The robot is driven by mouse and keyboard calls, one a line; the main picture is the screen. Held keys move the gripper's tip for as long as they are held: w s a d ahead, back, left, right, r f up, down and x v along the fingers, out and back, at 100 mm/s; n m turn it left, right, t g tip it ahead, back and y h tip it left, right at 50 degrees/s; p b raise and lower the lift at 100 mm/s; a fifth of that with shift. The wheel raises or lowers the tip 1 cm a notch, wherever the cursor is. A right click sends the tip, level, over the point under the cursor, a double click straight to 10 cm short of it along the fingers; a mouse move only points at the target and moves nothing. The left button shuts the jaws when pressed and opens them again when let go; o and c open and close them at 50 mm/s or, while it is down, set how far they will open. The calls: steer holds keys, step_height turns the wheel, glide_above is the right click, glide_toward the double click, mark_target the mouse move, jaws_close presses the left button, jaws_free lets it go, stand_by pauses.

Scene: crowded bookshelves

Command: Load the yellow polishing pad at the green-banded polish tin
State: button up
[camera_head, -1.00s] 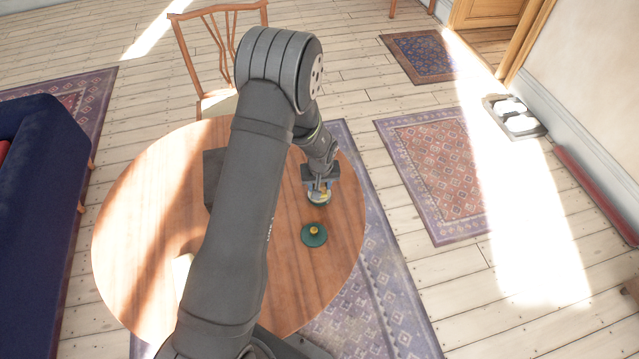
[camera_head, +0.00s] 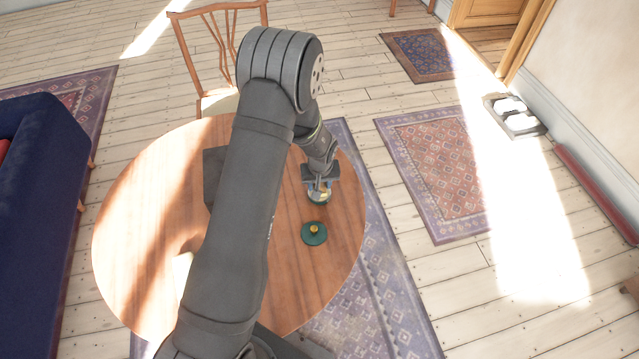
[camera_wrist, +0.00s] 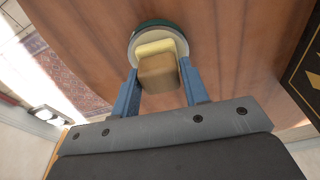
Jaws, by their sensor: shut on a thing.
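The yellow polishing pad (camera_wrist: 155,48) is the yellow layer on the far face of a tan block (camera_wrist: 158,74). My gripper (camera_wrist: 160,68) is shut on the block, with one blue finger on each side. In the wrist view the pad overlaps the pale round opening of the polish tin, whose green rim (camera_wrist: 150,23) shows behind it. Whether the pad touches the inside cannot be told. In the head view the tin (camera_head: 318,199) stands on the table just below my gripper (camera_head: 320,184), which partly hides it.
A dark object (camera_head: 212,170) stands left of the tin, partly behind my arm. The tabletop around the disc is clear.

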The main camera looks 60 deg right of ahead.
stand_by(0.4)
steer(key=shift+r, duration=3.45)
